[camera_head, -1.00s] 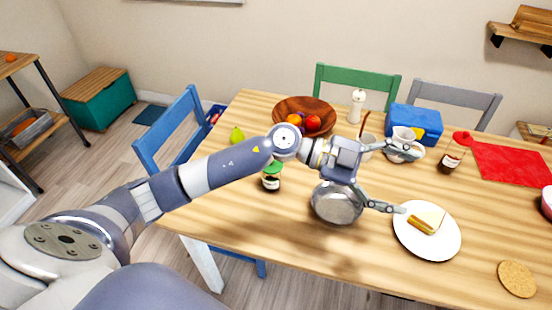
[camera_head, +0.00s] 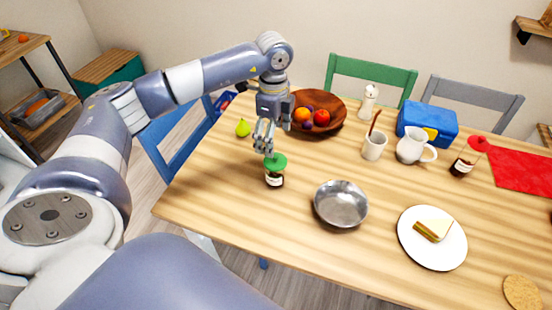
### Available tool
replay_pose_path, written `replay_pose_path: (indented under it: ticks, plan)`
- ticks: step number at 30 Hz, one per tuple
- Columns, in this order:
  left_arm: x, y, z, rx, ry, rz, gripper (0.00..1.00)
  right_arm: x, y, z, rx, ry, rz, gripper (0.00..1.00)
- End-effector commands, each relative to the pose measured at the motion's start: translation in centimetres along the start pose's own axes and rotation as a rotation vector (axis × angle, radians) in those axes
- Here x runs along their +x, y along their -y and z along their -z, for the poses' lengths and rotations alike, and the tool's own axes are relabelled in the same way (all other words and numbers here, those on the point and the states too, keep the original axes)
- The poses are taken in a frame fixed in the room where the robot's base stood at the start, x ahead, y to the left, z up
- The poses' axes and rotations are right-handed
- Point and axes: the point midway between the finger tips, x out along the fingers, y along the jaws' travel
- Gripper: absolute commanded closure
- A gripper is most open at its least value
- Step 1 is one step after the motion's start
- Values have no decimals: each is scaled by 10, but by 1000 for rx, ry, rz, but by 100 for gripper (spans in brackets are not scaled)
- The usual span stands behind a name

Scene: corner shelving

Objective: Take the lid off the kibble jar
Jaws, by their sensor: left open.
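A small dark jar (camera_head: 275,181) with a pale label stands upright on the table, left of the metal bowl. I take it for the kibble jar. Its green lid (camera_head: 276,162) sits on top. My left gripper (camera_head: 267,151) points down right above the lid, with its open fingers close to the lid's left and back edge. Whether the fingertips touch the lid I cannot tell. My right gripper is out of view.
An empty metal bowl (camera_head: 341,204) stands right of the jar, and a plate (camera_head: 446,255) with a sandwich beyond it. Table left of the jar is clear.

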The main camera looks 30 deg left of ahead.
Motion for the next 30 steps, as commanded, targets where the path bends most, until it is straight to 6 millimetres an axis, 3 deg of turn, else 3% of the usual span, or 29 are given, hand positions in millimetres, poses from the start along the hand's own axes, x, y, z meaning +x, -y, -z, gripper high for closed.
replay_pose_path:
  ticks: [8, 18, 26, 30]
  plan:
    - [25, 0, 1, 2, -2, 0, 20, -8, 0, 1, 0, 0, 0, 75]
    - [70, -2, 2, 3, -4, -1, 20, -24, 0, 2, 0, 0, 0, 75]
    - [73, -2, 2, 4, -4, 1, 20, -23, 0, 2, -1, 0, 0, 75]
    - [73, -2, 2, 4, -4, 1, 51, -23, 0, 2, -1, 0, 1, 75]
